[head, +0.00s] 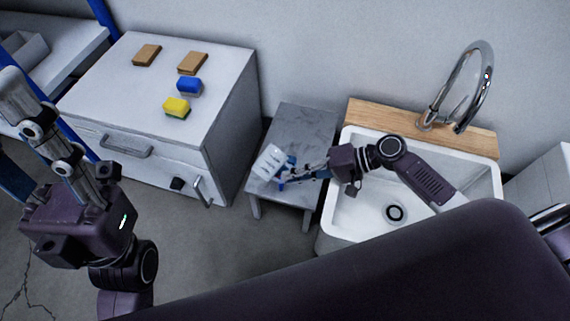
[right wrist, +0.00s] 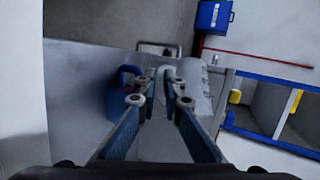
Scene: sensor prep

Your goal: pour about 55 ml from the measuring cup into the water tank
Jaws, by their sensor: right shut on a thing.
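My right gripper (head: 300,174) is shut on the pale, clear measuring cup (head: 270,162), over the small grey table. The cup looks tilted in the head view, and markings show on its side. In the right wrist view the cup (right wrist: 203,88) is at the tips of my gripper (right wrist: 167,85). A blue object with a loop handle (right wrist: 121,98) is beside the fingers there; I cannot tell whether it is the water tank. Any liquid is too small to see. My left gripper (head: 50,145) is raised at the left, away from the cup; its finger opening is unclear.
The grey table (head: 305,122) stands between a white cabinet (head: 228,125) and a white sink (head: 362,208) with a chrome tap (head: 485,85). Yellow (head: 176,106) and blue (head: 189,86) sponges and two brown blocks (head: 146,54) lie on the cabinet. The table's back part is clear.

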